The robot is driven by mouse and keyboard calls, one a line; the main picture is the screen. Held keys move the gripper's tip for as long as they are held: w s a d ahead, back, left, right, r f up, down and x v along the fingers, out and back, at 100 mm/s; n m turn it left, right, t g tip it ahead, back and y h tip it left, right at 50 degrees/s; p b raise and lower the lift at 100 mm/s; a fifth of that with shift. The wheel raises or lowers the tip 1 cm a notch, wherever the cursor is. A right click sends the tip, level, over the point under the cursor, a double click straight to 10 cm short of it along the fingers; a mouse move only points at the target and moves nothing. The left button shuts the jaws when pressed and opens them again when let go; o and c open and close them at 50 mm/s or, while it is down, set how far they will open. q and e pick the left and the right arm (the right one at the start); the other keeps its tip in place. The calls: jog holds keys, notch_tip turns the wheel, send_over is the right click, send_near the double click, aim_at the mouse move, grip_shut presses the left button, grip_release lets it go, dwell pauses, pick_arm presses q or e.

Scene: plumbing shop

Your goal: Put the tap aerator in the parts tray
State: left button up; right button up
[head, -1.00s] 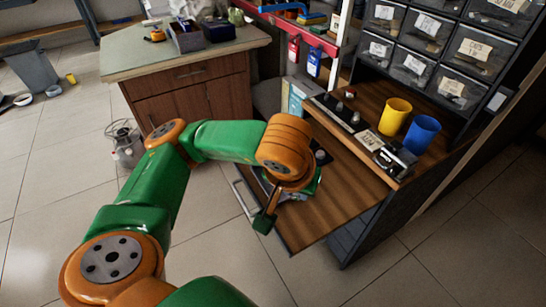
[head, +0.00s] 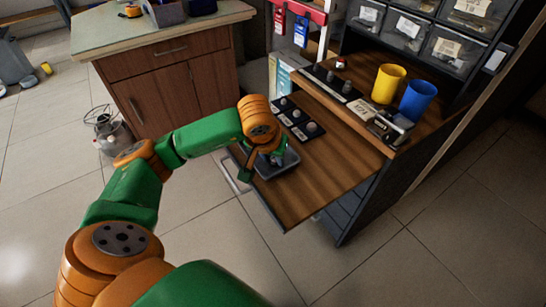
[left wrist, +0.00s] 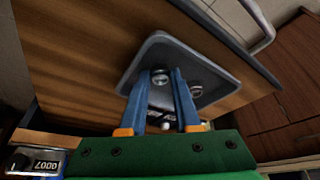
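The grey parts tray (head: 284,166) lies on the wooden pull-out board, partly behind my left arm. It also shows in the left wrist view (left wrist: 136,77). My left gripper (head: 262,160) is above the tray; its wrist hides most of the fingers in the head view. In the left wrist view my blue fingers (left wrist: 160,74) point at the tray, with a small round metal piece, seemingly the tap aerator (left wrist: 160,77), between their tips. A second ring-shaped piece (left wrist: 196,90) shows in the tray. My right gripper is not in view.
A yellow cup (head: 388,84) and a blue cup (head: 418,101) stand on the raised shelf, right. A wooden cabinet (head: 170,80) stands left. The board's front right is clear.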

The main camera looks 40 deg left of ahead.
pick_arm(q)
jog(key=o, duration=0.3)
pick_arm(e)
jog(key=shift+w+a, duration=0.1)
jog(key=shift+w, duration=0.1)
pick_arm(q)
jog(key=shift+r, duration=0.25)
jog(key=p+v, duration=0.3)
jog(key=v, duration=0.8)
jog(key=shift+s+r, duration=0.25)
jog(key=shift+r, duration=0.05)
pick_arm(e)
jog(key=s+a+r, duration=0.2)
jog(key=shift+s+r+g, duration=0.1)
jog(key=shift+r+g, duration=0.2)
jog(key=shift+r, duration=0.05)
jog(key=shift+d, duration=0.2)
